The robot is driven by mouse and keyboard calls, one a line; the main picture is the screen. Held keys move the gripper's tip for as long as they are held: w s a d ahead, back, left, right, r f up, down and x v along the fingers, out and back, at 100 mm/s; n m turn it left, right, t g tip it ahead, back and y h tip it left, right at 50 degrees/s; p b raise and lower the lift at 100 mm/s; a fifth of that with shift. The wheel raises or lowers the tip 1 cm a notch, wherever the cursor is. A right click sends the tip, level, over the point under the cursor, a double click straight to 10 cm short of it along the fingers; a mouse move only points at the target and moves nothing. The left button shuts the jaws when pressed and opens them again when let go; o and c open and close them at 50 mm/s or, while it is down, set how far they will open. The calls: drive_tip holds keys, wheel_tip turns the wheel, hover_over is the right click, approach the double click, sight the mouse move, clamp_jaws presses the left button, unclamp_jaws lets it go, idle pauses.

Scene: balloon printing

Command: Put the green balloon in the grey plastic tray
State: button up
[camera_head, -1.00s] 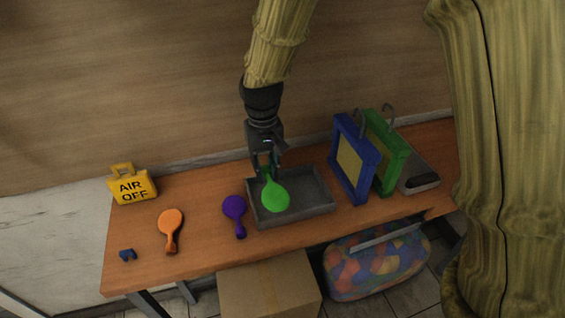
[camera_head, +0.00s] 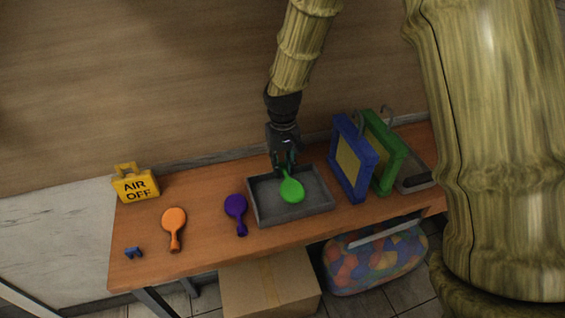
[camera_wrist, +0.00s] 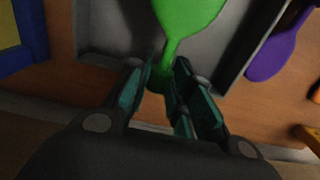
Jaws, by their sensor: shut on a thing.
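The green balloon (camera_head: 291,190) is held by its neck in my gripper (camera_head: 285,168), its round end pointing toward the front of the table. It also shows between the fingers in the wrist view (camera_wrist: 187,15). My gripper (camera_wrist: 168,90) is shut on it. The grey plastic tray (camera_head: 262,219) lies flat on the table, and the balloon is over its inside. The tray wall shows in the wrist view (camera_wrist: 95,25). I cannot tell whether the balloon touches the tray floor.
A purple balloon (camera_head: 235,207) lies just left of the tray, and an orange balloon (camera_head: 174,221) farther left. A yellow AIR OFF box (camera_head: 135,186) and a small blue piece (camera_head: 133,252) are at the left. Blue (camera_head: 364,190) and green (camera_head: 398,150) frames stand close right of the tray.

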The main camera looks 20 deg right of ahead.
drive_tip(key=shift+f, duration=0.55)
drive_tip(key=o, duration=0.9)
wheel_tip(320, 180, up, 13)
drive_tip(key=shift+r+b, duration=0.15)
drive_tip(key=shift+b, duration=1.05)
